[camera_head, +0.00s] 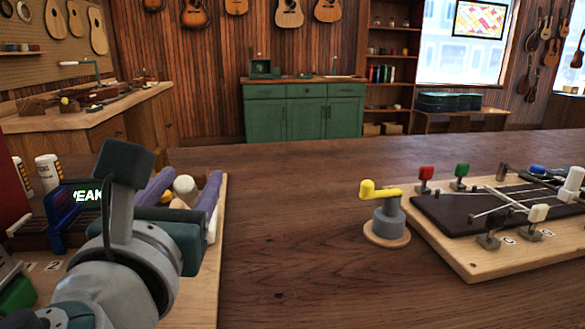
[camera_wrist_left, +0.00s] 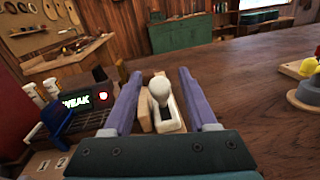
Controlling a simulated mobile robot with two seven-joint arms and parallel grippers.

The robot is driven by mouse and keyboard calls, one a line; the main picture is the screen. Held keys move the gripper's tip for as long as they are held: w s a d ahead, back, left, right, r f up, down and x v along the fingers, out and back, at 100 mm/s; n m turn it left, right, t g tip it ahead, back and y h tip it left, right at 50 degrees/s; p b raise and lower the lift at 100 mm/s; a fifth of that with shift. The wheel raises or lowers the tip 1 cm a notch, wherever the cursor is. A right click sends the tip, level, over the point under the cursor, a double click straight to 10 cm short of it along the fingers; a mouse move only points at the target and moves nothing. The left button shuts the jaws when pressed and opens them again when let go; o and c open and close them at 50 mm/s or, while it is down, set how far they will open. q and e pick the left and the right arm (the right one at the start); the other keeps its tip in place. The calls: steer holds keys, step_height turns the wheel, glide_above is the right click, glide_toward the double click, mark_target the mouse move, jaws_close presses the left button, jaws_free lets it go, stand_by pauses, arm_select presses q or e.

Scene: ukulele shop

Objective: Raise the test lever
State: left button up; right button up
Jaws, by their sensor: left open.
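The test lever (camera_wrist_left: 160,90) has a white rounded knob above a pale slotted base, seen in the left wrist view. Its knob (camera_head: 186,186) also shows in the head view, partly hidden by my gripper. My left gripper (camera_wrist_left: 160,76) is open, with its two purple fingers on either side of the knob and a visible gap to each. In the head view the left gripper (camera_head: 183,187) is over the wooden board at the left. I cannot tell whether the lever is up or down. A display (camera_wrist_left: 76,101) beside it reads "WEAK", with a red light (camera_wrist_left: 102,96). My right gripper is out of view.
A blue holder (camera_head: 62,217) stands before the display. White-capped bottles (camera_head: 47,170) stand at the far left. A yellow-handled grey crank (camera_head: 388,215) and a ukulele-like board with colored pegs (camera_head: 470,212) are on the right. The counter between (camera_head: 290,240) is clear.

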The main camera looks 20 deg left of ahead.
arm_select(q)
steer(key=shift+x, duration=1.3)
jaws_close()
stand_by(0.5)
